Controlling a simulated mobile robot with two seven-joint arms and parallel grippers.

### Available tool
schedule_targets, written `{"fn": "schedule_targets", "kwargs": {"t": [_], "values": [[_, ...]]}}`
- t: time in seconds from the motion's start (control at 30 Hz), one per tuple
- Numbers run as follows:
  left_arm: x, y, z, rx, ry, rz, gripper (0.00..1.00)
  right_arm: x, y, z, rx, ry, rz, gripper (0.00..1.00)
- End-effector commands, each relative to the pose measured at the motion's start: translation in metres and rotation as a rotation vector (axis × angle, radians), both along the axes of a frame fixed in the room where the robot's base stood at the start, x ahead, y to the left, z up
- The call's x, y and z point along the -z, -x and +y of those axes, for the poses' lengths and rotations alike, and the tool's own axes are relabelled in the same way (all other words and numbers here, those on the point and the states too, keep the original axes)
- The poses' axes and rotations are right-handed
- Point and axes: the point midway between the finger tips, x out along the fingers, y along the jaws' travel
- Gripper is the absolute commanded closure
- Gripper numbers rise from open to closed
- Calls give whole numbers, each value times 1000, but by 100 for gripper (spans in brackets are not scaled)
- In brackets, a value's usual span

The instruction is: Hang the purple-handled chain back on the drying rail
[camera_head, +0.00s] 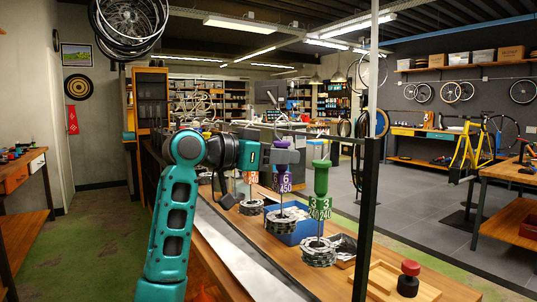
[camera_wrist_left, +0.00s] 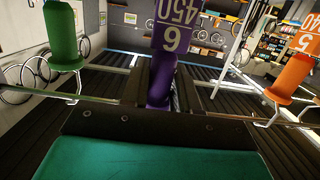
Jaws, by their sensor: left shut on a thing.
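The purple handle (camera_head: 286,163) has a tag (camera_head: 285,182) reading 6 and 450, with a coiled chain (camera_head: 284,215) below it. My left gripper (camera_head: 284,156) is shut on the purple handle, which also shows upright between the fingers in the left wrist view (camera_wrist_left: 160,90). A thin metal rail (camera_wrist_left: 225,114) runs across the left wrist view behind the fingers. A green handle (camera_wrist_left: 62,35) is on the left there and an orange handle (camera_wrist_left: 290,78) on the right, each with a wire hook by the rail. Whether the purple handle's hook touches the rail is hidden. My right gripper is out of view.
A blue box (camera_head: 292,236) stands on the wooden bench below the purple chain. The green handle's chain (camera_head: 318,252) and the orange handle's chain (camera_head: 251,207) are close on either side. A dark post (camera_head: 366,220) stands right; a red-topped black knob (camera_head: 408,279) is near the front.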

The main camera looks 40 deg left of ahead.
Motion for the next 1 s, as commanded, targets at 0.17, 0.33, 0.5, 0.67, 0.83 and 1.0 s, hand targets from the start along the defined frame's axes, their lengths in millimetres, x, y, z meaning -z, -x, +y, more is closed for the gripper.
{"fn": "schedule_targets", "kwargs": {"t": [0.17, 0.33, 0.5, 0.67, 0.83, 1.0], "values": [[-3, -12, -5, 1, 3, -4, 100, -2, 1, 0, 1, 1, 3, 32], [9, -16, -6, -3, -1, -5, 100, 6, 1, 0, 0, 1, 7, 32], [16, -16, -6, -2, -1, -5, 100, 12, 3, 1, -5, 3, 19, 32], [19, -16, -6, -2, 1, -5, 100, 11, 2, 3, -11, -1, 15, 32], [19, -16, -6, -2, 1, -5, 100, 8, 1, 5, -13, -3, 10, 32], [19, -15, -6, -2, 1, -5, 100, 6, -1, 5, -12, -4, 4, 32]]}}
